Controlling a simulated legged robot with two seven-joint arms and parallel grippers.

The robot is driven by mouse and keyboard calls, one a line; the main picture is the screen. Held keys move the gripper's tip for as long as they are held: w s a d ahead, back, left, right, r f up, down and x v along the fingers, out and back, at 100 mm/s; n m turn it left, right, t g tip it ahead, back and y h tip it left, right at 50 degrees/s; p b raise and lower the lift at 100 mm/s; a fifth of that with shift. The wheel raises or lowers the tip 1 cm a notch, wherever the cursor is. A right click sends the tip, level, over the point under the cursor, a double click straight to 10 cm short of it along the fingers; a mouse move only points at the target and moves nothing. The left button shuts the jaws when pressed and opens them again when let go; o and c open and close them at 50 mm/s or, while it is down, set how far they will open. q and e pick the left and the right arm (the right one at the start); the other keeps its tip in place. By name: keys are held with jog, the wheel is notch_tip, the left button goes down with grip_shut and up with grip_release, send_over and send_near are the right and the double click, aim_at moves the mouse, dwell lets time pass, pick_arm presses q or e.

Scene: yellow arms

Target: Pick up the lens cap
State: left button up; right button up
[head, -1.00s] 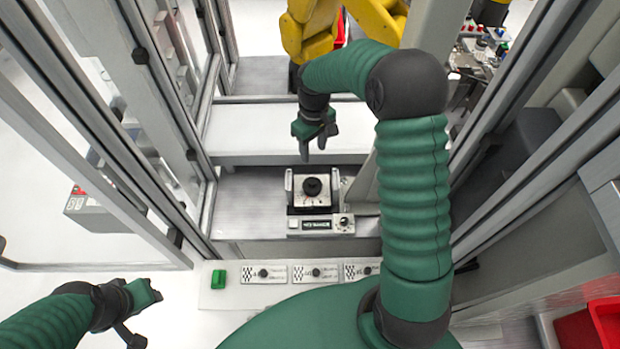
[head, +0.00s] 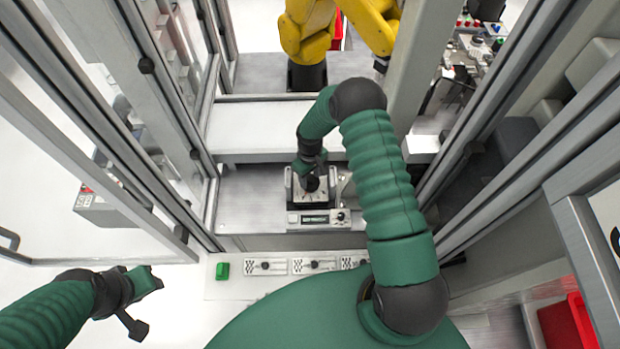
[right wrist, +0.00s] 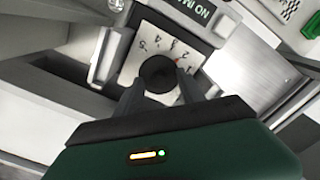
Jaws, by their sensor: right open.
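The lens cap looks to be the round black piece on the white marked plate of a small device; it shows in the right wrist view (right wrist: 157,73) and in the head view (head: 312,184). My right gripper (head: 309,174) is over the device, pointing down. In the right wrist view its two dark fingers (right wrist: 158,88) are apart, with the cap between or just beyond their tips; contact is not clear. In the head view the hand hides part of the cap. My left gripper (head: 147,300) is at the lower left, away from the device; its jaw state is unclear.
The device (head: 292,200) stands on a grey bench with a display panel (head: 315,218) in front. A pale shelf (head: 260,130) and a yellow robot arm (head: 305,40) are behind. Metal frame posts flank both sides.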

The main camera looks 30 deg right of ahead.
jog(key=shift+d, duration=0.15)
grip_shut()
dwell(0.4)
